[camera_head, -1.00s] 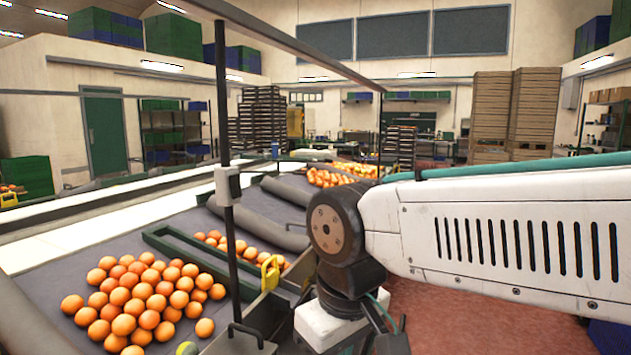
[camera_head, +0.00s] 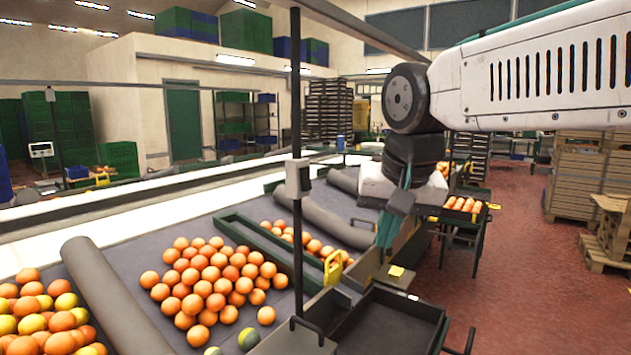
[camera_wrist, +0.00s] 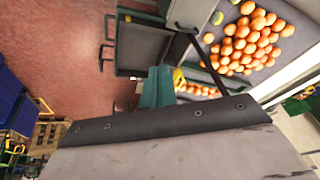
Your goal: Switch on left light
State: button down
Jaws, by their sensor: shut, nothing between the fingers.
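A grey box (camera_head: 298,178), possibly a switch box, is fixed on a dark upright pole (camera_head: 296,110) left of my arm in the head view. No button or lit lamp can be made out on it. I cannot tell which fitting is the left light. My gripper (camera_head: 385,234) hangs under my wrist, right of the box and apart from it, and looks small and partly hidden. In the wrist view its teal fingers (camera_wrist: 157,88) are together with nothing between them.
Oranges (camera_head: 205,280) lie in a heap on the grey sorting table between dark rollers (camera_head: 110,290). A yellow handle (camera_head: 333,267) and an empty dark tray (camera_head: 390,325) are near the pole. Wooden crates (camera_head: 583,175) stand at right. Red floor between is clear.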

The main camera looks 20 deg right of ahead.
aim_at(306, 179)
jog(key=w+a+r+m+t, duration=0.1)
jog(key=w+r+m, duration=0.3)
jog(key=w+r, duration=0.7)
jog(key=w+t, duration=0.1)
jog(key=w, duration=0.2)
jog(key=shift+w+a+r+m+t, duration=0.25)
jog(key=shift+m+t, duration=0.15)
jog(key=shift+f, duration=0.1)
jog(key=w+a+f, duration=0.2)
jog(key=w+f, duration=0.6)
jog(key=w, duration=0.1)
jog(key=shift+f, duration=0.25)
